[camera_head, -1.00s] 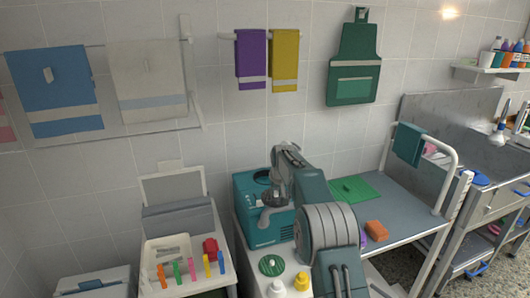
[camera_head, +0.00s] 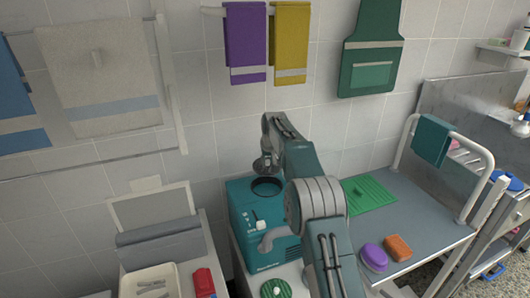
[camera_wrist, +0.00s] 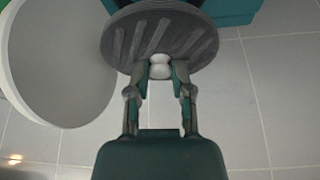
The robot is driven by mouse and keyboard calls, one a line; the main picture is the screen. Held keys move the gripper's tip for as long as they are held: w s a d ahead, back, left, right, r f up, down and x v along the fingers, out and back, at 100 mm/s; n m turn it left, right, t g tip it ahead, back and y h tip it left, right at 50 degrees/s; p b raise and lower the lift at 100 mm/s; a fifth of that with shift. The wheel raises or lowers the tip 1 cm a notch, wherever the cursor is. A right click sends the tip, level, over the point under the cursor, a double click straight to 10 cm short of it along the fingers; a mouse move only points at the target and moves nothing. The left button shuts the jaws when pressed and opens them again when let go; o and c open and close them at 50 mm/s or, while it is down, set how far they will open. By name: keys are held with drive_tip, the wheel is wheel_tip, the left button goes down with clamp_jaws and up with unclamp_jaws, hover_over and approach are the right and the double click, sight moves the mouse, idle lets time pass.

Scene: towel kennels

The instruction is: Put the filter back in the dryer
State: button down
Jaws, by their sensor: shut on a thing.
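The filter is a grey slotted disc with a small white knob (camera_wrist: 160,66). My gripper (camera_wrist: 160,72) is shut on this knob, with the disc (camera_wrist: 160,36) beyond the fingertips. In the head view, my gripper (camera_head: 265,163) is above the back of the dryer. The dryer (camera_head: 240,212) is a teal box with a dark round opening (camera_head: 267,187) in its top and a grey spout at its front. The opening is uncovered, and the filter is apart from it. The filter is small and partly hidden by my gripper in the head view.
A green ribbed mat (camera_head: 369,194), a purple oval item (camera_head: 373,257) and an orange block (camera_head: 398,247) lie on the grey table to the right. A green striped disc (camera_head: 275,288) sits in front of the dryer. Towels (camera_head: 246,42) hang on the wall behind.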

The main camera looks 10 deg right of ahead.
drive_tip(key=shift+w, duration=0.15)
drive_tip(key=shift+a+f, duration=0.2)
drive_tip(key=shift+f, duration=0.6)
drive_tip(key=shift+d+f, duration=0.1)
drive_tip(key=shift+f, duration=4.5)
drive_tip(key=shift+s+f, duration=0.2)
drive_tip(key=shift+f, duration=0.05)
drive_tip(key=shift+c, duration=2.2)
unclamp_jaws()
